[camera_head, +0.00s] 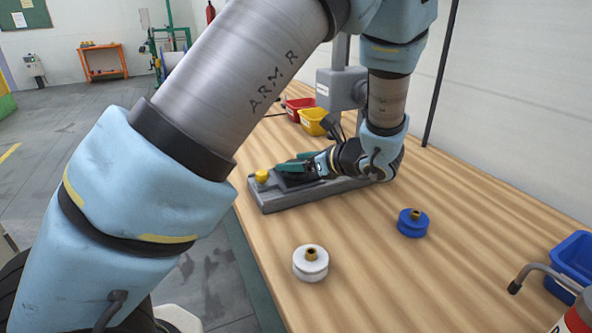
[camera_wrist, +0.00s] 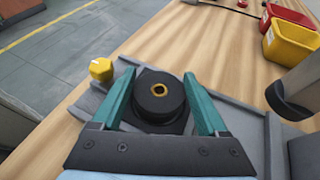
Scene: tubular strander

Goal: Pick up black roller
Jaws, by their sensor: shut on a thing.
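The black roller (camera_wrist: 158,98) is a dark disc with a brass-coloured centre hole. In the wrist view it sits between the two green fingers of my gripper (camera_wrist: 168,103), which are shut on it from both sides. It is over the grey fixture (camera_wrist: 250,128); I cannot tell whether it still touches it. In the head view my gripper (camera_head: 296,166) is low over the grey fixture on the wooden table, and the roller is mostly hidden by the fingers.
A yellow knob (camera_wrist: 101,69) is at the fixture's left end. A white roller (camera_head: 310,263) and a blue roller (camera_head: 412,222) stand on the table in front. Red (camera_head: 298,105) and yellow (camera_head: 313,121) bins are behind; a blue bin (camera_head: 572,262) is at right.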

